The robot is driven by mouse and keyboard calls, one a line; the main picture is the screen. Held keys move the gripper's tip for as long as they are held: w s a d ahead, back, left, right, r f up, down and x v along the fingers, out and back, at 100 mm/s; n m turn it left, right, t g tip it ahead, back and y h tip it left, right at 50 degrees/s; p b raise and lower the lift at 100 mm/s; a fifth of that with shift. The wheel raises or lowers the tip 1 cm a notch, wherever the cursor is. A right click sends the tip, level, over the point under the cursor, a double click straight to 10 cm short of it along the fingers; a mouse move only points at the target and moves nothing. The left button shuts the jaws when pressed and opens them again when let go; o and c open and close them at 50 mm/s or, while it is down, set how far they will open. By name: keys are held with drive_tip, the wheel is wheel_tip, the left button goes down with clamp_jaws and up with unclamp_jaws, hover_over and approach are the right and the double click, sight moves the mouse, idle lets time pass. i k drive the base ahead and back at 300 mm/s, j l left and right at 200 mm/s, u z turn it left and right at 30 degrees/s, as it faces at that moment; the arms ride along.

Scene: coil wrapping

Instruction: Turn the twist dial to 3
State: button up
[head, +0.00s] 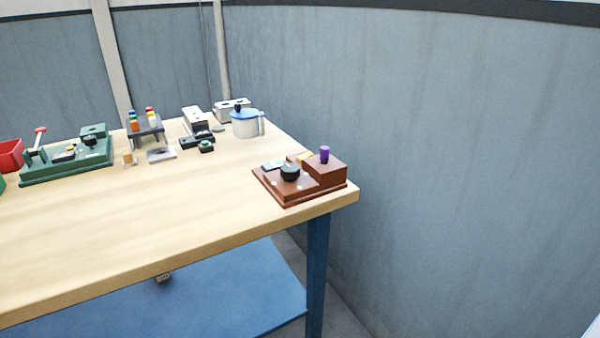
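In the head view, a reddish-brown board (292,193) lies at the right end of the wooden table. A round black knob (290,173) stands on its front left part. A green board (70,165) at the left of the table also carries a dark knob (89,141). I cannot tell which knob is the twist dial. No numbers or pointer are readable at this size, so the settings cannot be told. My gripper is not in view.
A purple peg (324,154) stands on the brown board's raised block. A blue-lidded white pot (245,124), a rack with coloured pieces (146,127) and a red bin (10,156) stand farther back. The table's front middle (150,220) is clear. A grey wall (450,150) rises beyond the right end.

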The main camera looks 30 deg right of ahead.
sight(289, 171)
drive_tip(key=i+l+z, duration=0.2)
drive_tip(key=z, duration=0.2)
drive_tip(key=i+l+z, duration=0.15)
drive_tip(key=z, duration=0.2)
drive_tip(key=i+z, duration=0.25)
drive_tip(key=z, duration=0.15)
